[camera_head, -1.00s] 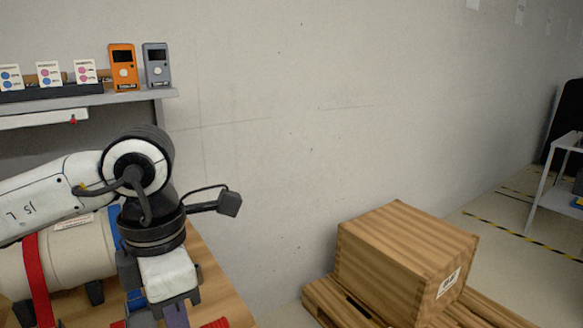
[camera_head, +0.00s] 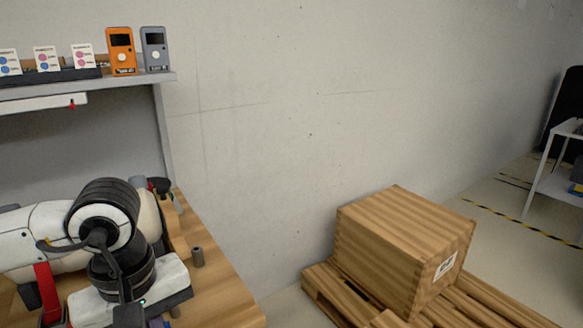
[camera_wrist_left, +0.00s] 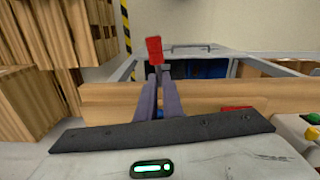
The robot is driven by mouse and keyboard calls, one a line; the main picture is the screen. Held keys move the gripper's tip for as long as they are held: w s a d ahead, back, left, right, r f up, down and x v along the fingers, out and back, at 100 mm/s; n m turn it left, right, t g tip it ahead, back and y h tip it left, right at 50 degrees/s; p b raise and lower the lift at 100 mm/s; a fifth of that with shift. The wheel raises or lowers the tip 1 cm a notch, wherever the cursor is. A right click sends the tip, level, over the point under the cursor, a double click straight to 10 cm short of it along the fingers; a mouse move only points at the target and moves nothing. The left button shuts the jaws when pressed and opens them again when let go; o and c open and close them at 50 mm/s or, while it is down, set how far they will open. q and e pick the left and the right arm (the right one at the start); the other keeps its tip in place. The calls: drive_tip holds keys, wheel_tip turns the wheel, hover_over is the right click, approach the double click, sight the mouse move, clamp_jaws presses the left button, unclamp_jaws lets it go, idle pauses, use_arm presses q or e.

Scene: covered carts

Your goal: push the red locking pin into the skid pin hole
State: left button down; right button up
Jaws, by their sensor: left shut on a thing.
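In the left wrist view, my left gripper (camera_wrist_left: 157,75) has its two purple-grey fingers close together, shut on the red locking pin (camera_wrist_left: 154,52). The pin's red part sticks out beyond the fingertips; the rest is hidden between them. In the head view, my left wrist is low at the bottom left over the wooden bench, and the fingers and pin are mostly cut off by the lower edge. The skid pin hole cannot be made out in either view. My right gripper is not in view.
A pale cylinder with a red strap (camera_head: 46,290) lies on the wooden bench (camera_head: 215,290), partly behind my arm. A small grey cylinder (camera_head: 198,257) stands near the bench edge. A wooden crate (camera_head: 400,250) sits on a pallet right. Another red piece (camera_wrist_left: 237,108) lies near the wooden edge.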

use_arm(q)
drive_tip(key=f+m, duration=0.1)
drive_tip(key=m, duration=0.1)
drive_tip(key=s+a+f+m, duration=0.1)
drive_tip(key=m, duration=0.2)
drive_tip(key=f+m, duration=0.1)
drive_tip(key=m, duration=0.2)
drive_tip(key=shift+s+a, duration=0.3)
drive_tip(key=shift+s, duration=0.1)
